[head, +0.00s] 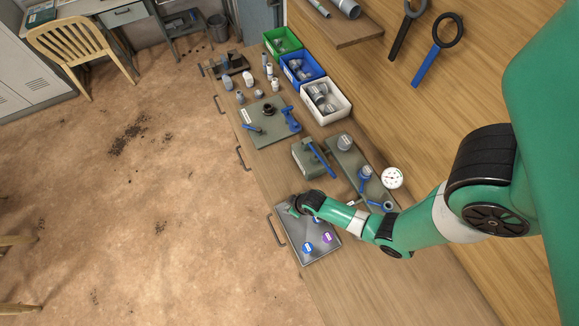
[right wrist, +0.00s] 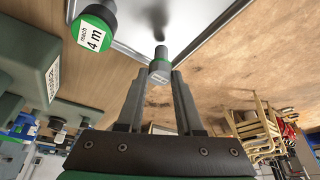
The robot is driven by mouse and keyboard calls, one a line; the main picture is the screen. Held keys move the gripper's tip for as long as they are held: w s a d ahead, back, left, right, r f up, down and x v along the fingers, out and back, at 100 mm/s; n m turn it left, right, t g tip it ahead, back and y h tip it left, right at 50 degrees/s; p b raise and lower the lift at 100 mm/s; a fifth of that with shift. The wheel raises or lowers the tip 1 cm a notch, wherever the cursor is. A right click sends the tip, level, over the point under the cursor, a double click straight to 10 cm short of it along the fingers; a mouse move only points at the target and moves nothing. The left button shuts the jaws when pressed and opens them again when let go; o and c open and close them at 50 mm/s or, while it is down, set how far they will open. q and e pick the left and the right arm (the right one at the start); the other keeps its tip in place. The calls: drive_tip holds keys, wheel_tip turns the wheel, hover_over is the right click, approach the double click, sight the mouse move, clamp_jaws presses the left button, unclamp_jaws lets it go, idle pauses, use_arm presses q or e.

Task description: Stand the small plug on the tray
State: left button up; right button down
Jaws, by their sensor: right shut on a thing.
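The tray (head: 296,236) is a grey metal sheet at the front of the bench. It fills the top of the right wrist view (right wrist: 208,28). My right gripper (head: 294,209) is over its far left part. My left gripper is not in view.
Blue-topped (head: 308,247) and purple-topped (head: 327,239) pieces stand on the tray. A green-grey block with a blue handle (head: 318,158) and a gauge (head: 392,178) are beyond it.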

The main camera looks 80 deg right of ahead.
drive_tip(key=shift+s+a+f, duration=0.1)
drive_tip(key=shift+a+f, duration=0.1)
drive_tip(key=shift+f, duration=0.75)
drive_tip(key=shift+r, duration=0.25)
drive_tip(key=shift+f, duration=0.2)
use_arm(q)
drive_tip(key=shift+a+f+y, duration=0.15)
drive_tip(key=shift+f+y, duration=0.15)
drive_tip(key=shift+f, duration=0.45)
use_arm(e)
drive_tip(key=c, duration=0.6)
unclamp_jaws()
drive_tip(key=shift+o, duration=0.2)
drive_tip(key=shift+r+p, duration=0.3)
drive_tip(key=shift+r, duration=0.3)
use_arm(q)
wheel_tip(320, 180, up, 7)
drive_tip(key=p, duration=0.6)
use_arm(e)
drive_tip(key=v, duration=1.1)
